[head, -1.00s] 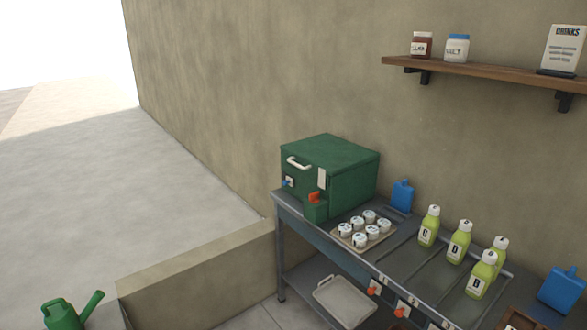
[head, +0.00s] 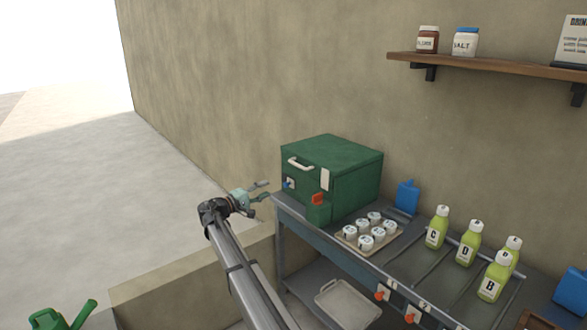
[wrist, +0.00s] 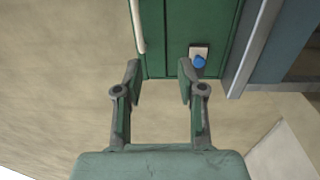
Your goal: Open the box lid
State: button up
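The green box (head: 347,182) stands on the left end of the metal table, its lid (head: 333,151) shut. A white handle (head: 300,163) is on its front face, with a small blue knob (head: 289,183) on a pale plate below it. My gripper (head: 264,190) is open and empty, left of the box and apart from it. In the wrist view, my gripper (wrist: 160,82) has its two fingers spread toward the green front face (wrist: 170,40). The white handle (wrist: 138,25) runs along the left there, and the blue knob (wrist: 199,62) shows just beyond the right finger.
A tray (head: 347,241) of several white-lidded cups sits right of the box. Several green bottles (head: 437,230) stand farther right. A concrete ledge (head: 190,270) lies below my arm; the space left of the box is clear.

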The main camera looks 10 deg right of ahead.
notch_tip(320, 180, up, 2)
jog(key=h, duration=0.1)
jog(key=p, duration=0.3)
send_near(297, 165)
jog(key=x, duration=1)
jog(key=shift+w+d+f, duration=0.15)
jog(key=shift+w, duration=0.2)
grip_shut()
